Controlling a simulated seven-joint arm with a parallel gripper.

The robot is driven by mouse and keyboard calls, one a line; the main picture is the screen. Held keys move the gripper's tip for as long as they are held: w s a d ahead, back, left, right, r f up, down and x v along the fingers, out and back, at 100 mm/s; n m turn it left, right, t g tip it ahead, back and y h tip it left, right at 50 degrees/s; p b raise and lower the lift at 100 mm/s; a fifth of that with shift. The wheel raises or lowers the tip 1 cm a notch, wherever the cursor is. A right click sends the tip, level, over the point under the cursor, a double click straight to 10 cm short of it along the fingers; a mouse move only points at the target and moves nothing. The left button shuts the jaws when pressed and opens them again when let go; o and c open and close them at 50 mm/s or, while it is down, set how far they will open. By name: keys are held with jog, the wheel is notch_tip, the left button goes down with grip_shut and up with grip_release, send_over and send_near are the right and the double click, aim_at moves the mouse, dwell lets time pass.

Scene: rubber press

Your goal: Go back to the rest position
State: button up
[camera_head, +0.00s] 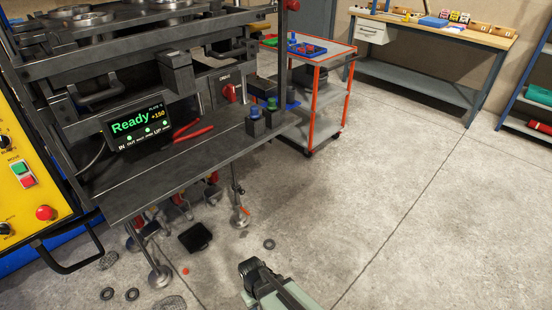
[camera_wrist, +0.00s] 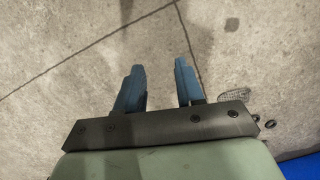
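My gripper (camera_wrist: 158,82) shows in the wrist view with two blue fingers standing apart, and only bare floor shows between them. It is open and empty, pointing down over the concrete. In the head view, a dark end part of my arm shows low in the middle, in front of the press and clear of it; the fingers cannot be made out there. The rubber press (camera_head: 190,150) stands at the left with a dark metal table. Its display (camera_head: 141,124) reads "Ready" and "+150".
A yellow control panel (camera_head: 30,195) with buttons stands at the far left. Red-handled pliers (camera_head: 192,132) lie on the press table. A red-framed cart (camera_head: 318,100) and a workbench (camera_head: 440,35) stand behind. Rings and a black tray (camera_head: 195,237) lie on the floor. Floor at the right is clear.

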jog(key=s+d+f+m+g, duration=0.1)
jog(key=s+d+f+m, duration=0.1)
jog(key=s+d, duration=0.3)
jog(key=s+d+f+m+g, duration=0.2)
jog(key=s+d+f, duration=0.3)
jog(key=d, duration=0.5)
jog(key=s+d+f+m+g+y, duration=0.1)
jog(key=s+d+f+m, duration=0.1)
jog(key=s+d, duration=0.4)
jog(key=shift+d+f+g, duration=0.4)
jog(key=shift+d+f, duration=0.25)
jog(key=shift+f, duration=0.1)
jog(key=shift+c, duration=0.2)
